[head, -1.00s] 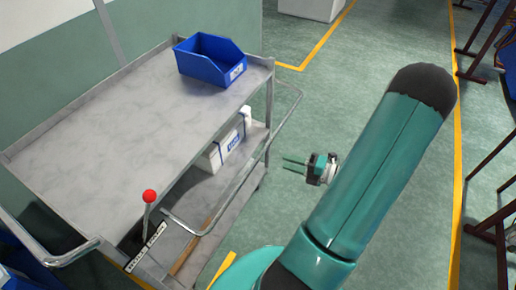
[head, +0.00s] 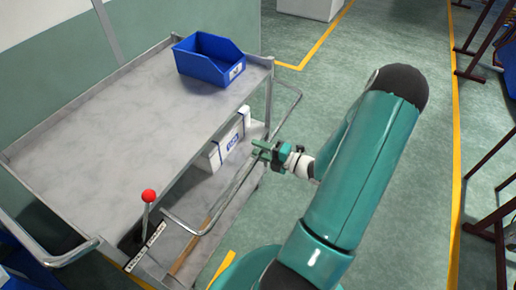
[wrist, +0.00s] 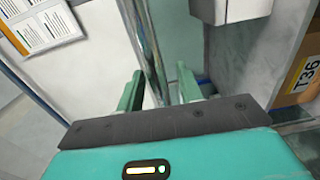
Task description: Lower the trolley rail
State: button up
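The grey metal trolley (head: 130,125) stands at the left, with its U-shaped rail (head: 232,183) sticking out along its right side. My gripper (head: 259,150) is at the rail's outer bar, over its far half, with its fingers pointing left. In the wrist view the two green fingers (wrist: 160,92) are apart, and bright metal bars (wrist: 150,45) run up the picture between them. I cannot tell whether either finger touches the rail. A lever with a red ball knob (head: 149,196) stands at the trolley's near corner.
A blue bin (head: 209,60) sits on the top shelf. A white box (head: 228,142) is on the lower shelf. A cardboard box marked T36 (wrist: 302,85) shows in the wrist view. Green floor (head: 330,85) is clear right of the trolley. Dark racks stand at the far right.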

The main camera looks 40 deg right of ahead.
jog(key=shift+w+a, duration=0.1)
jog(key=shift+w, duration=0.25)
grip_shut()
jog(key=shift+r, duration=0.1)
jog(key=shift+r+g+h, duration=0.4)
jog(key=shift+r+g, duration=1)
jog(key=shift+r, duration=0.75)
